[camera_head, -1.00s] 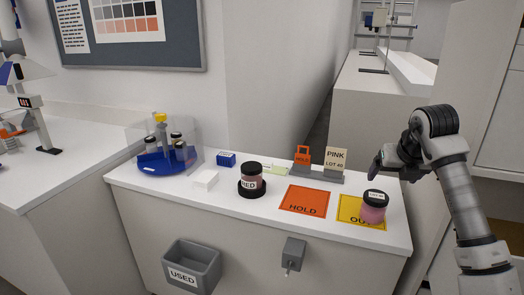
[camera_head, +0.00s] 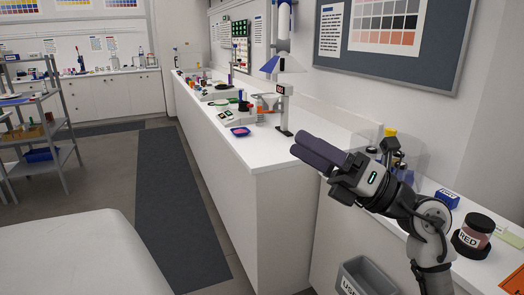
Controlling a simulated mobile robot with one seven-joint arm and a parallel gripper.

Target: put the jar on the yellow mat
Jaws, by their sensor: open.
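My gripper (camera_head: 304,146) is raised in the middle right of the view, above the near end of the counter, with nothing seen between its fingers. It is open. A black-lidded jar labelled RED (camera_head: 475,233) stands on a dark round base on the white bench at the right. A corner of the orange mat (camera_head: 513,281) shows at the right edge. The yellow mat and the pink jar are out of view.
A blue carousel with jars is partly hidden behind my arm. A blue box (camera_head: 447,198) sits near the RED jar. A grey USED bin (camera_head: 368,277) hangs on the bench front. A long counter (camera_head: 250,150) runs away with instruments. A shelf rack (camera_head: 40,130) stands left; the floor between is clear.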

